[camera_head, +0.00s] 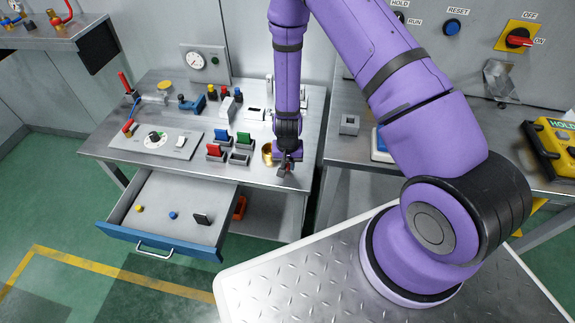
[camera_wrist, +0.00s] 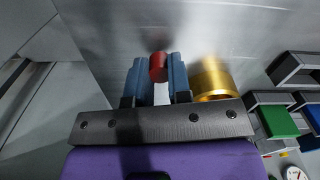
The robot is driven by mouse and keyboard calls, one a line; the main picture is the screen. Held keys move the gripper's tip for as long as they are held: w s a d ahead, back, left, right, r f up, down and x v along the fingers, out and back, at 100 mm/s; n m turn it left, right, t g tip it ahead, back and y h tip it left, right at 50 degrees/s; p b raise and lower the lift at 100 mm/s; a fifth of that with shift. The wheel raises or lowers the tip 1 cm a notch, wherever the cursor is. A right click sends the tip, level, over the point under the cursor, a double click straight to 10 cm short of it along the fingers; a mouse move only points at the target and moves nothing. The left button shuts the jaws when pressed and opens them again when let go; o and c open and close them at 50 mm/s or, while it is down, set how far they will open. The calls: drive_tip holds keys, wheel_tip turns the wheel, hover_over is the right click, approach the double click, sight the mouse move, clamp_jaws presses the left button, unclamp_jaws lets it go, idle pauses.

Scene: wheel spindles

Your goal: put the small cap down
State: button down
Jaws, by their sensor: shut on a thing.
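A small red cap (camera_wrist: 158,66) sits between the two blue fingers of my gripper (camera_wrist: 157,78) in the wrist view. The fingers are shut on it. In the head view my gripper (camera_head: 286,170) points down over the right front part of the metal table (camera_head: 240,178). The cap is too small and too hidden by the gripper to make out clearly there. I cannot tell whether the cap touches the table top.
A brass cylinder (camera_head: 267,152) stands close beside my gripper; it also shows in the wrist view (camera_wrist: 211,82). Small trays with red, blue and green blocks (camera_head: 243,140) lie to the left. An open drawer (camera_head: 175,211) holds several small items. The table's right edge is near.

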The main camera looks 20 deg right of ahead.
drive_tip(key=shift+f, duration=0.45)
drive_tip(key=shift+f, duration=0.1)
drive_tip(key=c, duration=1.1)
unclamp_jaws()
drive_tip(key=shift+o, duration=0.2)
